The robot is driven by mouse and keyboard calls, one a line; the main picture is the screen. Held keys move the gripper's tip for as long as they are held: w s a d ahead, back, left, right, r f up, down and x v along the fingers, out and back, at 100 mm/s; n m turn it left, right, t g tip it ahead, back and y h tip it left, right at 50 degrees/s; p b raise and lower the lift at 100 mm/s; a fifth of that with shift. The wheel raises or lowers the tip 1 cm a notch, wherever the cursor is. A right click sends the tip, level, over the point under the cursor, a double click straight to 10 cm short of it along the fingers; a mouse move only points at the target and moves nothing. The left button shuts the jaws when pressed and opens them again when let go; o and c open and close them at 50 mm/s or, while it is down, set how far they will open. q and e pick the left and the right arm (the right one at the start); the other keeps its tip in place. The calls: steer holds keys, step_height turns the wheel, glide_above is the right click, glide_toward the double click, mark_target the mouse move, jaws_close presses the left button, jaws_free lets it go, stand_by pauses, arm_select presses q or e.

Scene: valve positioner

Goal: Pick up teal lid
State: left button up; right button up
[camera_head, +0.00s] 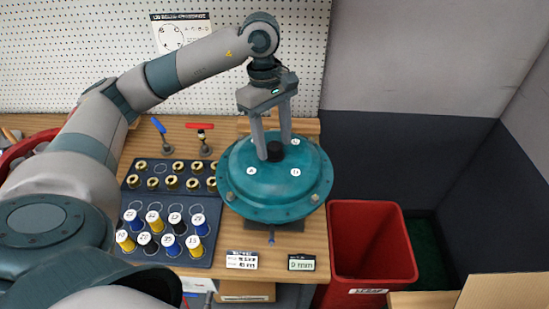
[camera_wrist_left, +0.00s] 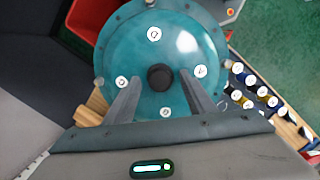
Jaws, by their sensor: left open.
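The teal lid (camera_head: 262,185) is a round domed cover with a black knob (camera_head: 275,151) and white lettered labels, on the wooden bench. My left gripper (camera_head: 273,152) points down over the lid, its open fingers at the knob. In the left wrist view the lid (camera_wrist_left: 185,50) fills the upper middle. There the fingers of my left gripper (camera_wrist_left: 160,86) stand apart, one on each side of the knob (camera_wrist_left: 160,77). I cannot tell whether they touch it. What lies under the lid is hidden. My right gripper is not in view.
A dark tray (camera_head: 215,222) with brass rings and yellow and blue labelled pieces stands left of the lid. A red bin (camera_head: 370,240) stands right of the bench. Two small label plates (camera_head: 242,260) lie at the front. A pegboard (camera_head: 90,50) is behind.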

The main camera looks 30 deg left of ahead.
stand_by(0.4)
arm_select(q)
jaws_close()
steer(key=shift+r, duration=0.1)
stand_by(1.2)
